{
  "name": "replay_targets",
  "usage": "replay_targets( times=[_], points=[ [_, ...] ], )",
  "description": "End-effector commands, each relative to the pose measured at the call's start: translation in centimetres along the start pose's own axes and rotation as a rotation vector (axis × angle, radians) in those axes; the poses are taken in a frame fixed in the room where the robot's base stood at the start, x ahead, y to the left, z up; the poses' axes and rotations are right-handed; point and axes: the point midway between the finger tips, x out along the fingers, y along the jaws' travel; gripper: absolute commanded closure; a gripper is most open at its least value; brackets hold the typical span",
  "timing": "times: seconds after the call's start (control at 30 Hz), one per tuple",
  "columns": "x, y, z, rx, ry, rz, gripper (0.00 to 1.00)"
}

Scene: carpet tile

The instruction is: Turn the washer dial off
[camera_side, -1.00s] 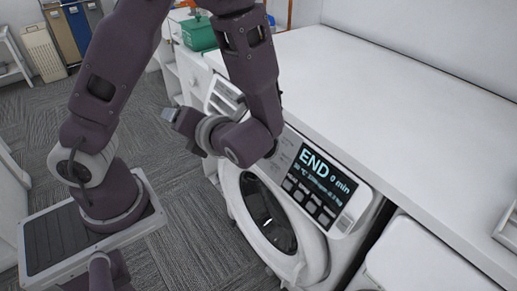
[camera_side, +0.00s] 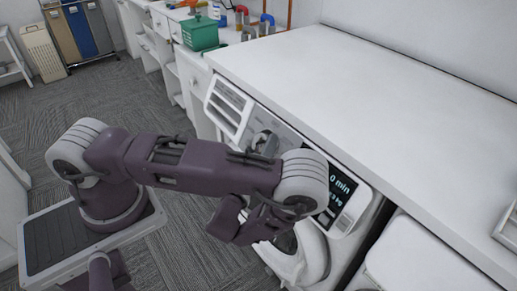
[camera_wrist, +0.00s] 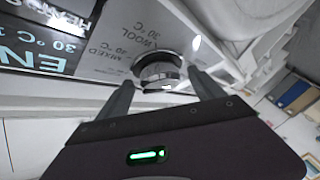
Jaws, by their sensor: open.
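The washer dial (camera_wrist: 158,70) is a round grey knob on the control panel, seen in the wrist view with programme words printed around it. My gripper (camera_wrist: 161,80) is open, with one dark finger on each side of the dial's near edge. I cannot tell whether either finger touches it. In the side view the white washer (camera_side: 352,228) stands under the counter, and my arm crosses in front of its panel. The arm hides much of the display, which shows "0 min".
The white counter (camera_side: 380,110) runs above the washer, with its front edge close to my wrist. The round washer door (camera_side: 312,255) is below the panel, partly behind my arm. A green box (camera_side: 200,33) and pipes sit at the back. Carpet floor is open at left.

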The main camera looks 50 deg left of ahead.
Motion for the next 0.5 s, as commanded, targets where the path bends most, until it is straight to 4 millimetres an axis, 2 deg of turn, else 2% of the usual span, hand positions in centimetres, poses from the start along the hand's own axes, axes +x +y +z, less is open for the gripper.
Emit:
replay_targets(
  times=[0.2,0.5],
  points=[
    [0.06,0.01,-0.01,-0.001,0.001,0.000,0.25],
    [0.04,0.03,-0.03,-0.001,0.001,0.000,0.84]
  ],
)
